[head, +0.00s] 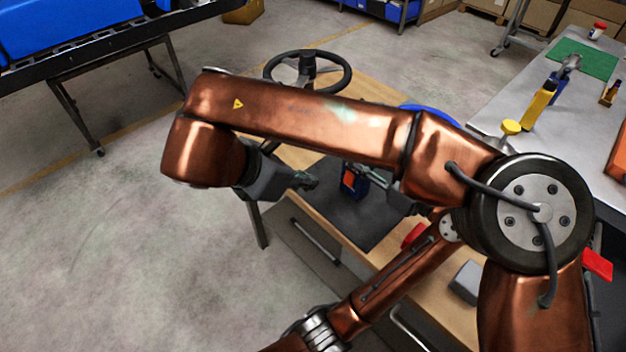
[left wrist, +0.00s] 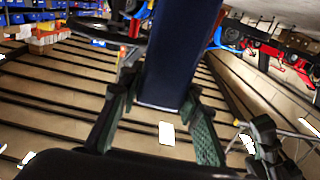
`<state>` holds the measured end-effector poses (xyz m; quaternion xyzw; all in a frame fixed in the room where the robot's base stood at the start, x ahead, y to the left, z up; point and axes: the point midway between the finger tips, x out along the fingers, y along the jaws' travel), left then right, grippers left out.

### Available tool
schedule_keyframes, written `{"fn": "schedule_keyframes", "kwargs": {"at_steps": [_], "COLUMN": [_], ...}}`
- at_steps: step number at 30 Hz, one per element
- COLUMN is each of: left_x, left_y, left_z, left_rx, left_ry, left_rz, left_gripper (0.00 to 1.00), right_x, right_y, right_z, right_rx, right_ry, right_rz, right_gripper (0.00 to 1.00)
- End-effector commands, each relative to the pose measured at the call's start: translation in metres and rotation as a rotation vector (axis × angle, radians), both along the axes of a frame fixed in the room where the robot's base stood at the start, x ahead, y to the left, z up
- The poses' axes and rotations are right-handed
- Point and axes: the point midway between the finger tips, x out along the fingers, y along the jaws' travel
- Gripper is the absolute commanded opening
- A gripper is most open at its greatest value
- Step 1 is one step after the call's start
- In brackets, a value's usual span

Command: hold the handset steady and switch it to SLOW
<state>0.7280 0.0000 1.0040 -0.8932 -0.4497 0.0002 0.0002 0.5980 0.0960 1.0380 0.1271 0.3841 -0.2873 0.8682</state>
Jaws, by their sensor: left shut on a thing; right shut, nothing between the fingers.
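The handset (head: 351,181) is a dark blue body with an orange-red face, above the dark mat on the bench. My left gripper (head: 368,174) is shut on it from the right, partly hidden behind my right arm. In the left wrist view the handset (left wrist: 178,50) is a long dark blue block between the padded fingers of my left gripper (left wrist: 165,118). My right gripper (head: 308,181) is shut and empty, left of the handset, with a small gap between them. The switch and its markings cannot be made out.
A black steering wheel (head: 308,70) stands behind on the wooden bench (head: 372,98). The dark mat (head: 345,222) lies below the handset. A red item (head: 413,236) and a grey block (head: 467,281) are to the right. A metal table (head: 490,95) stands far right.

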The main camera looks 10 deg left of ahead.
Motion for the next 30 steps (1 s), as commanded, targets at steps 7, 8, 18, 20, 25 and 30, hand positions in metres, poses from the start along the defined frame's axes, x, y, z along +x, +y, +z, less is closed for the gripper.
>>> {"fn": "schedule_keyframes", "kwargs": {"at_steps": [7, 8, 18, 20, 25, 30], "left_x": [0.0002, 0.0001, 0.0002, 0.0001, 0.0001, 0.0001], "left_y": [0.0004, 0.0003, 0.0002, 0.0002, 0.0002, 0.0002], "left_z": [-0.0003, -0.0003, -0.0002, -0.0002, -0.0002, -0.0001], "left_rx": [0.0, 0.0, 0.0, 0.0, 0.0, 0.0], "left_ry": [0.0, 0.0, 0.0, 0.0, 0.0, 0.0], "left_rz": [0.001, 0.001, 0.0, 0.0, 0.0, 0.0], "left_gripper": [0.0, 0.0, 0.0, 0.0, 0.0, 0.0], "right_x": [0.0, 0.0002, 0.0028, 0.0027, 0.0028, 0.0061], "right_y": [0.0001, 0.0, -0.0037, -0.0036, -0.0035, -0.0063], "right_z": [0.0001, 0.0001, -0.0022, -0.0027, -0.0028, -0.0086], "right_rx": [0.0, 0.001, 0.064, 0.065, 0.065, 0.065], "right_ry": [0.0, 0.002, 0.087, 0.089, 0.089, 0.089], "right_rz": [0.0, 0.0, 0.002, 0.003, 0.003, 0.001], "right_gripper": [0.0, 0.0, 0.0, 0.0, 0.0, 0.0]}}
